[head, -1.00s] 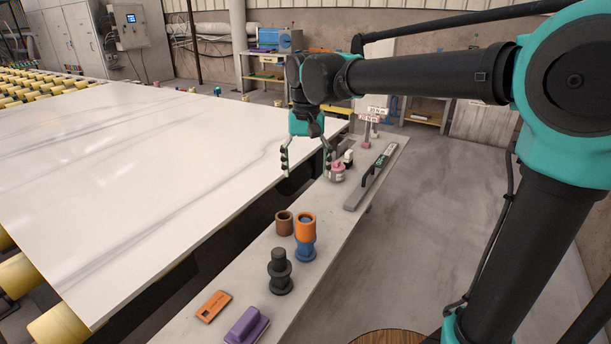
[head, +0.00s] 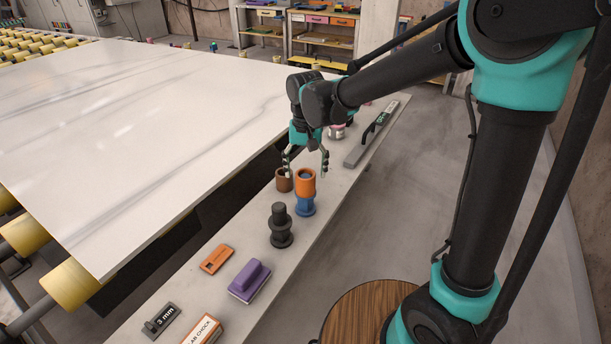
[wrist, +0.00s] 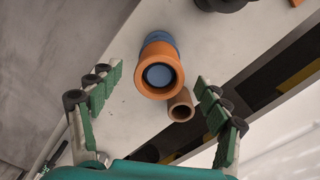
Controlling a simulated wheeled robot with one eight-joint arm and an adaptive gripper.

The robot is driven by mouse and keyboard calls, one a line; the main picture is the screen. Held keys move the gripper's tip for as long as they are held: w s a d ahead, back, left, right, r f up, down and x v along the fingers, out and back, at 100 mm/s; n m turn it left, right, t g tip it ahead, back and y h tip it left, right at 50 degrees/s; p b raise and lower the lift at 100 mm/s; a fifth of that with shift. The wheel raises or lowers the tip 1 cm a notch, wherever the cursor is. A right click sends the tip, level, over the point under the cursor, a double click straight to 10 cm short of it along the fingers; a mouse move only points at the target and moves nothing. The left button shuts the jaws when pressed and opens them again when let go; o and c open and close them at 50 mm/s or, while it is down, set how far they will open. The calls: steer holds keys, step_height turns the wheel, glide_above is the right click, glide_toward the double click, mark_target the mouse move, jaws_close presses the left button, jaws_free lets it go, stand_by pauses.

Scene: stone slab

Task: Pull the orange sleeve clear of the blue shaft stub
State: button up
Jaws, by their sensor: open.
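The orange sleeve (head: 306,184) sits upright around the top of the blue shaft stub (head: 305,205) on the narrow bench. In the wrist view the sleeve (wrist: 160,76) appears as an orange ring, with the blue stub (wrist: 159,77) showing inside its bore and more blue beyond it. My gripper (head: 306,175) is open and empty, pointing down above and close to the sleeve. In the wrist view my gripper (wrist: 150,95) has its green-padded fingers spread wide on either side of the sleeve, apart from it.
A brown hollow cylinder (head: 284,180) stands close beside the sleeve. A black stepped part (head: 280,227), an orange flat tool (head: 216,260) and a purple block (head: 249,281) lie nearer. A grey bar with a handle (head: 371,136) lies beyond. The stone slab (head: 130,130) is left.

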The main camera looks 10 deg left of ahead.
steer(key=shift+f, duration=1.05)
steer(key=shift+c, duration=0.5)
steer(key=shift+r, duration=0.1)
steer(key=c, duration=1.2)
